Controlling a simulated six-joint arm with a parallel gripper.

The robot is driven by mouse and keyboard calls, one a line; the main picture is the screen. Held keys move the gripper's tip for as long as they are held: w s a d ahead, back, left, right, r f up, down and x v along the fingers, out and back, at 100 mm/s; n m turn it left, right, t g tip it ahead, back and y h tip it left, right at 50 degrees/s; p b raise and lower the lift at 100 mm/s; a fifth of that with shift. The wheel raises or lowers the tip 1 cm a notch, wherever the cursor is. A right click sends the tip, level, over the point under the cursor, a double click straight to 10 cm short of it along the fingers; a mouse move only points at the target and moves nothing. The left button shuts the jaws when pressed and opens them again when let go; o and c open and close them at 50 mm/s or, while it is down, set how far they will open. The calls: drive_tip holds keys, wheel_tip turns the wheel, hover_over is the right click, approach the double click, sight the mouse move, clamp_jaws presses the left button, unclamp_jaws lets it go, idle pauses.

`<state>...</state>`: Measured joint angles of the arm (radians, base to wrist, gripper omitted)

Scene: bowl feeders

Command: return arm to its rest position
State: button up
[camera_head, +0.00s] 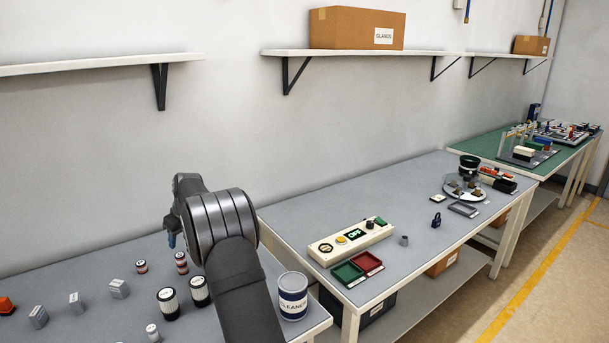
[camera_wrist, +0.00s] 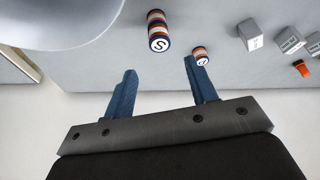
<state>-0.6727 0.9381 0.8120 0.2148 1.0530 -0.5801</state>
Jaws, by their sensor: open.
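My gripper (camera_wrist: 160,85) shows in the wrist view with its two blue fingers apart and nothing between them. In the head view my arm rises over the near table, and a blue fingertip (camera_head: 171,240) shows at its left side; the rest of the gripper is mostly hidden behind the wrist. The near table (camera_head: 100,277) lies under the arm. A striped can (camera_wrist: 157,30) stands beyond the fingers in the wrist view, and a second striped can (camera_wrist: 199,54) appears close to the right fingertip; I cannot tell whether they touch.
Grey blocks (camera_head: 118,288), dark canisters (camera_head: 168,303) and a cleaner tub (camera_head: 292,296) stand near the arm. The middle table holds a control box (camera_head: 350,241) and red and green trays (camera_head: 357,268). A wall shelf (camera_head: 105,64) is above; the air between shelf and arm is clear.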

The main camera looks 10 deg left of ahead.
sight(180, 255)
drive_tip(key=x, duration=1)
drive_tip(key=shift+f, duration=0.1)
wheel_tip(180, 255, up, 3)
drive_tip(key=shift+s+d+r, duration=0.1)
drive_tip(key=shift+r, duration=0.75)
